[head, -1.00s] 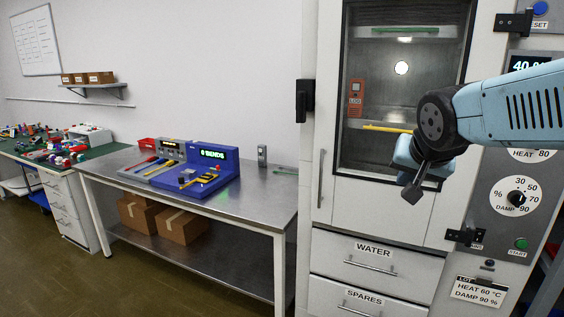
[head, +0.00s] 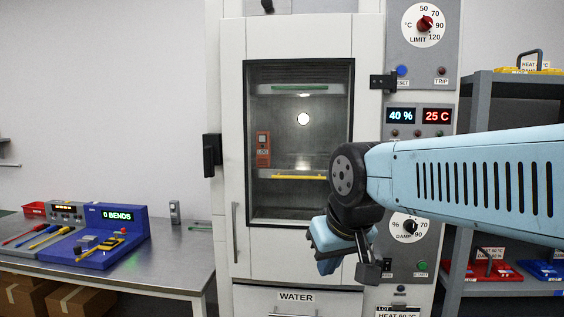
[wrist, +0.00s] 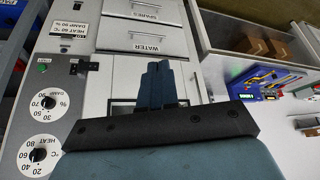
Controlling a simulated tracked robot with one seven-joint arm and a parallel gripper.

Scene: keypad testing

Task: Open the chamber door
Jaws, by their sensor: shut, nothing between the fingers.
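The chamber door (head: 235,120) is a tall white panel with a dark-framed window, and it looks shut. A slim vertical handle (head: 235,232) runs down its lower left side. A black latch block (head: 212,155) sits at the left edge, and a black hinge (head: 383,82) shows at the right. Through the window I see lit shelves with an orange device (head: 263,149). My gripper (head: 368,272) is shut and empty, in front of the door's lower right, well right of the handle. In the wrist view its blue fingers (wrist: 160,84) point toward the cabinet front and hide part of it.
A metal bench (head: 180,270) with a blue bend tester (head: 110,235) stands left of the chamber. The control panel (head: 420,160) is on the right, beside a grey shelf rack (head: 468,130). The WATER drawer (head: 296,297) lies below the door.

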